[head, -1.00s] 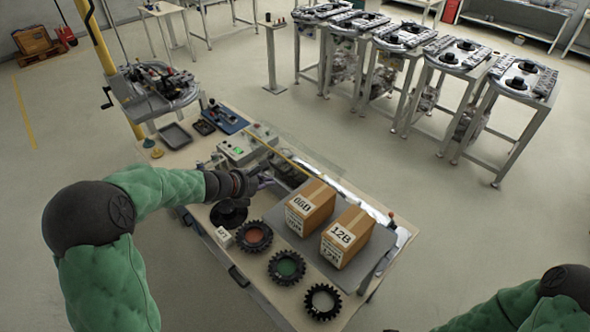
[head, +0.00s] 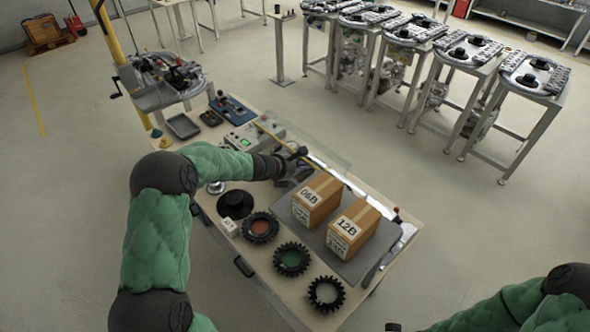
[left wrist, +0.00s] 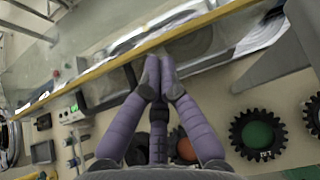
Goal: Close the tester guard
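The tester guard (head: 325,150) is a clear panel with a yellow edge bar (head: 268,132), above the tester at the far side of the bench. I cannot tell its exact angle. In the left wrist view, the yellow bar (left wrist: 110,67) crosses diagonally, with the clear panel beyond it. My left gripper (head: 300,154) is at the bar's near end; in the left wrist view its purple fingertips (left wrist: 159,68) are together, empty, just short of the bar. I cannot tell if they touch it. My right forearm shows at lower right; its gripper is out of sight.
The grey control box (head: 243,141) with a green-lit display stands left of the guard. Two cartons (head: 318,200) (head: 353,229) stand on a grey mat (head: 289,213). Several black gear rings (head: 291,259) lie along the near edge. Machine stands (head: 533,75) are beyond the bench.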

